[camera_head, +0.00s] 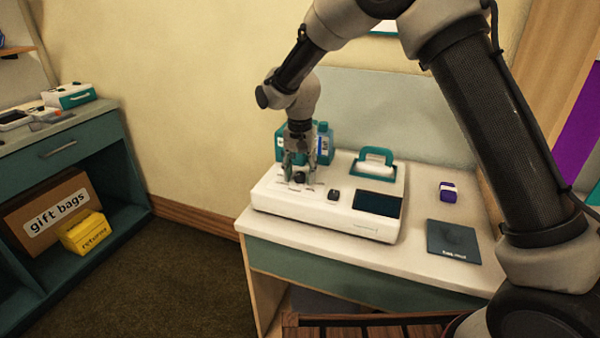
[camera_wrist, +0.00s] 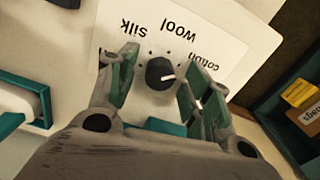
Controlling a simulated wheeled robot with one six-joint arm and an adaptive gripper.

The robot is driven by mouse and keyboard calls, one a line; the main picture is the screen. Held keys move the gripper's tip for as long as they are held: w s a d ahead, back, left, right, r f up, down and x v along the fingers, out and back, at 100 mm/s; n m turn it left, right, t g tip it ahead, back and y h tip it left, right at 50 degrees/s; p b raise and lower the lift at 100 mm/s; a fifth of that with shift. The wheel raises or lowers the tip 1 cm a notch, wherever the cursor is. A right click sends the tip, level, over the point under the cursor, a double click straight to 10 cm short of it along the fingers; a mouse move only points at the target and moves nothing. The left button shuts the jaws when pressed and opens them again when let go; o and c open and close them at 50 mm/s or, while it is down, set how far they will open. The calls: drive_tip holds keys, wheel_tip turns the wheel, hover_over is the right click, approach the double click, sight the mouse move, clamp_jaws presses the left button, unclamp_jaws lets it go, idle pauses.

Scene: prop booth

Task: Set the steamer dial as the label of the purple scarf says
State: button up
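The steamer (camera_head: 330,222) is a white box on the table in the head view, with a teal-handled part and a dark panel on top. In the wrist view its dial (camera_wrist: 159,72) is a round dark knob with a white pointer mark toward the right, on the side of the word "cotton". The words "silk", "wool" and "cotton" appear upside down around it. My gripper (camera_head: 299,177) is over the dial; its fingers (camera_wrist: 160,84) stand apart on either side of it. A small purple bundle with a white band (camera_head: 448,191), perhaps the scarf, lies right of the steamer; its label is unreadable.
A dark mat (camera_head: 453,242) lies at the table's right front. Teal bottles (camera_head: 323,143) stand behind my gripper. A small black knob (camera_head: 333,195) sits on the steamer. At left, a shelf holds a gift bags box (camera_head: 55,212) and a yellow returns box (camera_head: 86,233).

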sight(300, 174)
wheel_tip(300, 174, up, 12)
idle(0.6)
